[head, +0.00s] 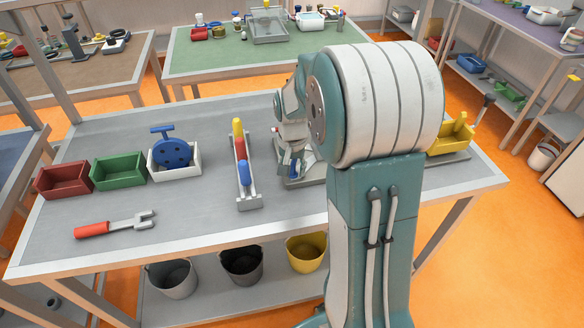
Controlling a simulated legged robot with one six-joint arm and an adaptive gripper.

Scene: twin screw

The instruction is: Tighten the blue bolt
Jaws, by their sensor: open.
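A small blue upright piece (294,168), which looks like the blue bolt, stands on a grey base plate (305,183) just right of the table's middle. My own arm covers the right part of that plate and whatever stands there. My gripper (296,157) points down from the wrist, directly above or around the blue piece. It is open, but its fingers are small and partly hidden, so I cannot tell whether they touch the bolt.
A rack with yellow, red and blue pieces (240,165) stands close on the left. Farther left are a white box with a blue valve wheel (172,152), a green bin (119,170), a red bin (63,180) and a red-handled wrench (115,225). A yellow fixture (452,135) stands right.

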